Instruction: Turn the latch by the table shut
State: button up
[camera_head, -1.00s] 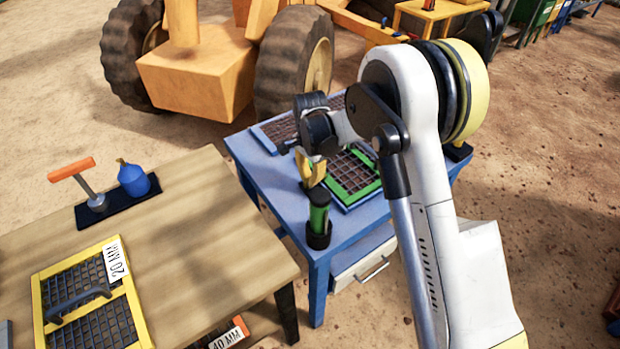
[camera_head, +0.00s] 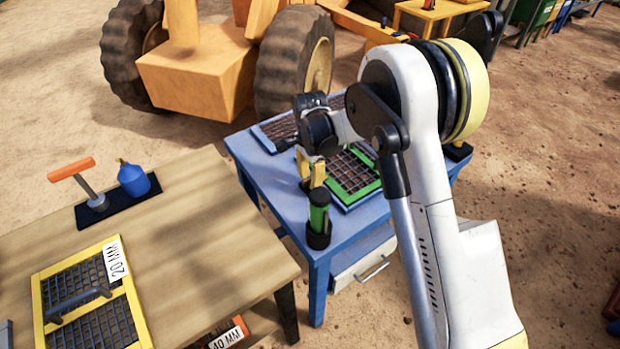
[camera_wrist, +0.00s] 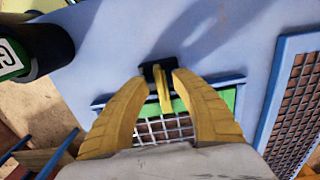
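The latch shows in the wrist view as a small black block with a thin yellow lever (camera_wrist: 163,92). It sits at the edge of a green-framed screen (camera_wrist: 228,98) on the blue table (camera_wrist: 112,32). My gripper (camera_wrist: 159,77) has its two yellow fingers apart, one on each side of the latch; I cannot tell whether either touches it. In the head view my gripper (camera_head: 311,172) points down over the blue table, near the green-framed screen (camera_head: 357,190). The latch cannot be made out there.
A green cylinder (camera_head: 319,215) in a black holder stands close to my gripper at the table's front corner. A blue-framed screen (camera_wrist: 275,95) lies nearby. A wooden table (camera_head: 200,240) at left carries a yellow-framed screen (camera_head: 143,325), a blue bottle (camera_head: 133,178) and an orange-handled tool (camera_head: 72,169).

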aim_at(310, 178)
jog(key=shift+r, duration=0.15)
notch_tip(310, 178, up, 12)
dwell(0.5)
jog(key=s+d+r+n+t, duration=0.3)
jog(key=s+d+r+n, duration=0.2)
jog(key=s+d+r, duration=0.6)
jog(key=s+d+n+t, duration=0.2)
jog(key=s+d+n, duration=0.1)
jog(key=s, duration=0.5)
jog(key=s+d+n+t, duration=0.2)
jog(key=s+d+n, duration=0.1)
jog(key=s, duration=0.5)
jog(key=shift+d, duration=0.6)
